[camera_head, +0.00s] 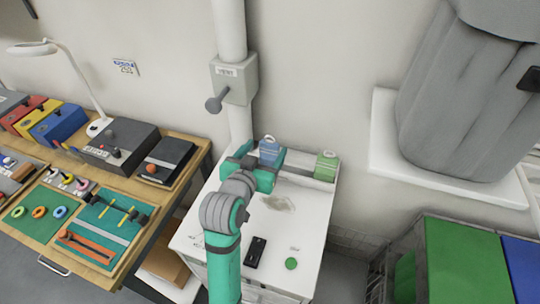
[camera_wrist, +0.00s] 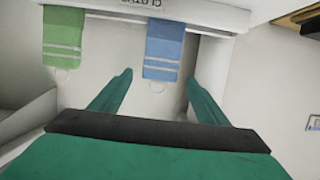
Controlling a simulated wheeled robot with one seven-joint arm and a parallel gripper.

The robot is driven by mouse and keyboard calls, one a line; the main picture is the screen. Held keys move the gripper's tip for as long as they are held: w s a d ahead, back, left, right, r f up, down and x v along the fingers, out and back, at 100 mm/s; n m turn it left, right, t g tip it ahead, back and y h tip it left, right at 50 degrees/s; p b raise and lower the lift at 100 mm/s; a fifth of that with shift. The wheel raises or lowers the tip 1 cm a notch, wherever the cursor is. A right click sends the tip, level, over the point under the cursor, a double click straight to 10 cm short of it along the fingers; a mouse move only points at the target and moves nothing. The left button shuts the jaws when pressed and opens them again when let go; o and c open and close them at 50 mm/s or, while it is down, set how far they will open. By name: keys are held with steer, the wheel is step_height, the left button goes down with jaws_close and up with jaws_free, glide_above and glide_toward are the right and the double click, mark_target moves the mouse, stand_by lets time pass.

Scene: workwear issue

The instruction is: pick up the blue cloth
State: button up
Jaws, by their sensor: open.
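The blue cloth (camera_wrist: 163,52) with pale stripes near its lower end hangs from a white rail (camera_wrist: 210,22) in the wrist view. In the head view the blue cloth (camera_head: 270,152) shows just beyond my gripper (camera_head: 262,168), at the back of the white cabinet top. My gripper (camera_wrist: 159,77) is open, with one fingertip to each side of the cloth's lower end in the wrist view. I cannot tell how far the cloth is from the fingers in depth, and no grip on it shows.
A green cloth (camera_wrist: 63,38) hangs beside the blue one; it also shows in the head view (camera_head: 327,165). A black flat object (camera_head: 255,252) and a green disc (camera_head: 290,263) lie on the white top (camera_head: 300,225). A wooden workbench (camera_head: 160,200) with tools stands left.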

mark_target(268, 147)
steer(key=shift+w+a+f, duration=0.1)
steer(key=shift+w+f, duration=0.15)
steer(key=shift+w, duration=0.1)
steer(key=shift+d+x, duration=0.15)
steer(key=shift+x, duration=0.8)
steer(key=shift+d+x, duration=0.15)
steer(key=shift+x, duration=0.75)
steer(key=shift+s+f, duration=0.1)
steer(key=shift+s, duration=0.05)
steer(key=shift+a, duration=0.1)
steer(key=shift+c, duration=0.4)
steer(key=c, duration=0.9)
steer(key=shift+c, duration=0.2)
